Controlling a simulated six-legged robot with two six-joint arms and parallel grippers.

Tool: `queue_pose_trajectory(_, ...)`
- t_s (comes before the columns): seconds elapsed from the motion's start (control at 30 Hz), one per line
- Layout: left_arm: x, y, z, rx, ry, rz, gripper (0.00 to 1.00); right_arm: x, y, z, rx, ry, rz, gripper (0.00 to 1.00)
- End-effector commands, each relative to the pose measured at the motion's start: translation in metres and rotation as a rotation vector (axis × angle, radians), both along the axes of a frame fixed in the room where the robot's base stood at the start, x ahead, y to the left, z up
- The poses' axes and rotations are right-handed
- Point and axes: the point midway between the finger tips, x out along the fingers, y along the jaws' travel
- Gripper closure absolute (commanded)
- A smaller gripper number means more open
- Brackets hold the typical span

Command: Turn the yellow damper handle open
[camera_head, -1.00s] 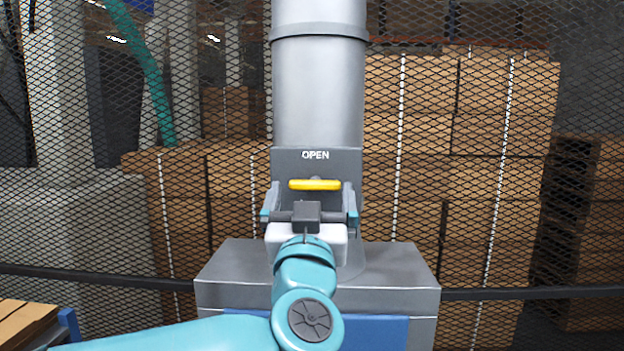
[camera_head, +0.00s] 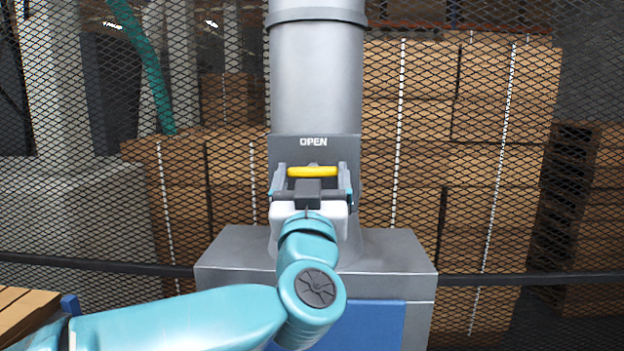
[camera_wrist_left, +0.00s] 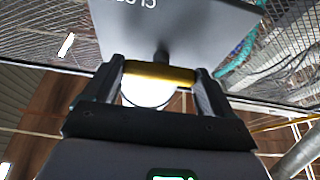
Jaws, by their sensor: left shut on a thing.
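The yellow damper handle (camera_head: 312,171) lies crosswise on the grey plate (camera_head: 283,148) below the word OPEN, on the front of the grey duct. My left gripper (camera_head: 313,173) is at the handle, with one finger at each end of the bar. In the left wrist view the handle (camera_wrist_left: 158,74) spans between the two fingers, which are shut on its ends. The handle's stem meets the plate behind it. My right gripper is in neither view.
The vertical grey duct (camera_head: 316,80) rises from a grey box-shaped base (camera_head: 222,268) with a blue front panel. A mesh fence with a dark rail (camera_head: 530,279) stands around it. Stacked cartons (camera_head: 500,110) are behind the mesh. A wooden pallet corner (camera_head: 25,310) shows at lower left.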

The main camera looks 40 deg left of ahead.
Motion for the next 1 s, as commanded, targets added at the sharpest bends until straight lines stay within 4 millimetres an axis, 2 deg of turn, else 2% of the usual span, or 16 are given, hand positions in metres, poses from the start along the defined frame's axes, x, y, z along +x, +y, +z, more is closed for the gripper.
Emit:
queue_pose_trajectory(0.27, 0.001, -0.002, -0.003, -0.141, -0.085, -0.002, 0.45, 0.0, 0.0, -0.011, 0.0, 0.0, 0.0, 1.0)
queue_pose_trajectory(0.5, 0.002, -0.004, -0.002, -0.331, -0.2, -0.004, 0.45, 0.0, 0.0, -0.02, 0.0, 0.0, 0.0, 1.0)
queue_pose_trajectory(1.0, 0.003, -0.005, 0.001, -0.737, -0.448, -0.001, 0.45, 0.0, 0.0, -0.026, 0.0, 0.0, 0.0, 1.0)
